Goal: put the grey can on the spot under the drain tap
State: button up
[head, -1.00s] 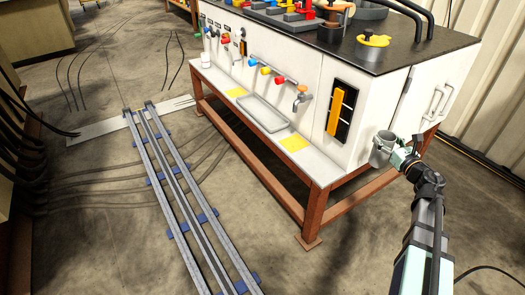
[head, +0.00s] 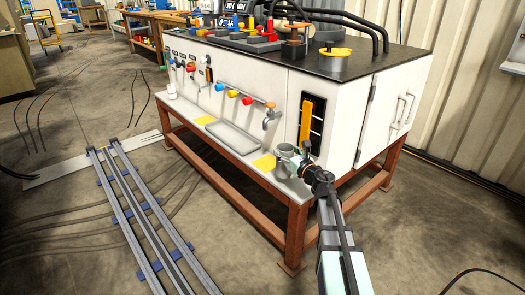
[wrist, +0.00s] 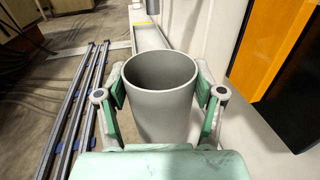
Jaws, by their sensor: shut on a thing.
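The grey can (head: 285,160) is upright in my gripper (head: 303,163), in front of the white cabinet near the right end of its ledge. In the wrist view the open-topped, empty-looking can (wrist: 161,110) sits between my two green-padded fingers. I cannot tell whether the can's base touches the ledge.
A shallow grey tray (head: 232,138) lies left of the spot, with another yellow square (head: 205,120) beyond. Coloured valves (head: 233,93) project above the ledge. An orange-and-black panel (head: 309,122) is close behind the can. Floor rails (head: 140,220) run at the left.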

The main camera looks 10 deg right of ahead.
jog(key=f+b+x, duration=0.3)
jog(key=b+x, duration=0.1)
jog(key=x, duration=1)
jog(key=shift+f+b, duration=0.25)
jog(key=shift+b, duration=0.15)
jog(key=shift+w+f, duration=0.1)
jog(key=o, duration=1.7)
